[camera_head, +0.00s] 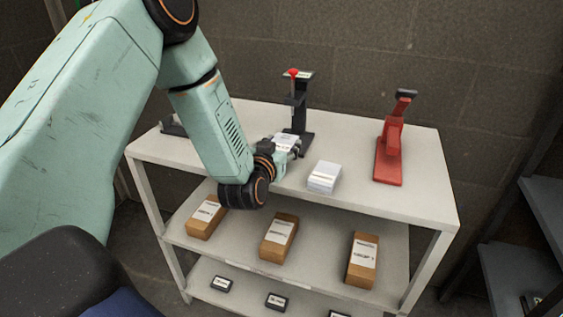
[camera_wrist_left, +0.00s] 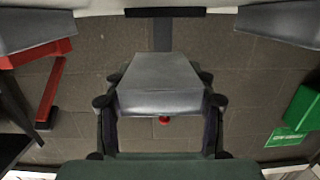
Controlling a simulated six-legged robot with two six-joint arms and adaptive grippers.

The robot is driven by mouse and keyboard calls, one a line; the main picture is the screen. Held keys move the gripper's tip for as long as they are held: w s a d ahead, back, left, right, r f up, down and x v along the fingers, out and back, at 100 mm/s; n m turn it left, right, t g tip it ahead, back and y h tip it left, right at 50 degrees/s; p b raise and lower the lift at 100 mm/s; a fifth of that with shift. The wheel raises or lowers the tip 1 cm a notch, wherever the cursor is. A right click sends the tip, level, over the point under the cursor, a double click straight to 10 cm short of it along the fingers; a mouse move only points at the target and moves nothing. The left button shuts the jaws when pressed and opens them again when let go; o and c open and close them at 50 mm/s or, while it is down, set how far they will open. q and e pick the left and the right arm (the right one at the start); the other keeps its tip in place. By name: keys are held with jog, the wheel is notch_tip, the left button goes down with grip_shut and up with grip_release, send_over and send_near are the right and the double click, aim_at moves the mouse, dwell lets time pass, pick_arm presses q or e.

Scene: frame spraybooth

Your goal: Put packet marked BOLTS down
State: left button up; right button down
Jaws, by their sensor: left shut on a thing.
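My left gripper (camera_head: 292,148) is over the top shelf of a white rack, close in front of a black stand. It is shut on a pale packet (camera_head: 284,141), whose label is too small to read. In the left wrist view the packet (camera_wrist_left: 160,85) is grey and sits between the two fingers (camera_wrist_left: 160,108). I cannot tell whether the packet touches the shelf top (camera_head: 240,113). Another white packet (camera_head: 323,177) lies on the top shelf to the right of the gripper. My right gripper is not in view.
The black stand (camera_head: 300,105) has a red knob. A red stand (camera_head: 388,160) is at the right of the shelf top. Brown labelled boxes (camera_head: 279,238) stand on the middle shelf, small dark items (camera_head: 276,301) below. Clear shelf top lies right of the red stand.

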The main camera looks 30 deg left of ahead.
pick_arm(q)
jog(key=shift+d+f, duration=0.2)
jog(key=shift+f, duration=0.8)
jog(key=shift+a+f+b, duration=0.15)
jog(key=shift+f+b, duration=0.35)
jog(key=shift+f, duration=1)
jog(key=o, duration=1.2)
jog(key=shift+f, duration=0.15)
jog(key=shift+c, duration=0.2)
jog(key=shift+r, duration=0.2)
